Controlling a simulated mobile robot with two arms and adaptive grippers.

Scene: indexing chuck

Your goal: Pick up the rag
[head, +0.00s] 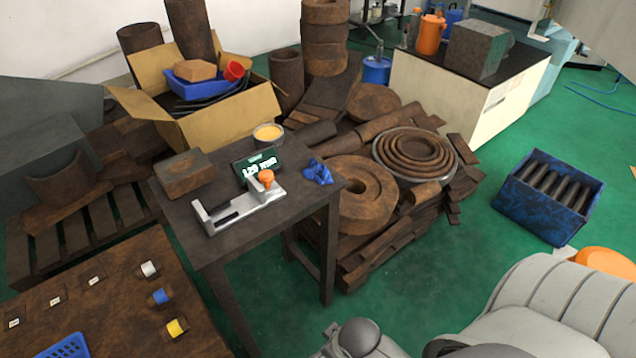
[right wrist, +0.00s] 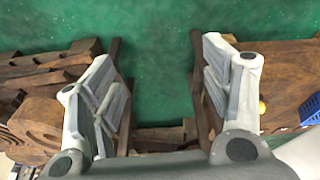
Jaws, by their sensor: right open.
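The rag looks like a crumpled blue cloth (head: 318,172) on the right edge of a small dark table (head: 222,241). A display reading 129 mm and a metal fixture with an orange knob are left of it. My right gripper (right wrist: 160,92) is open in the right wrist view, with green floor between its fingers and nothing held. The rag does not show in that view. In the head view my grey right arm fills the lower right corner, apart from the rag. My left gripper is not in view.
The small table also bears a rusty block (head: 185,174) and a yellow-filled tin (head: 268,134). Behind it is a pallet of rusty rings (head: 362,200). A brown table (head: 110,300) stands front left. A blue crate (head: 548,197) is on the right. Green floor is clear between.

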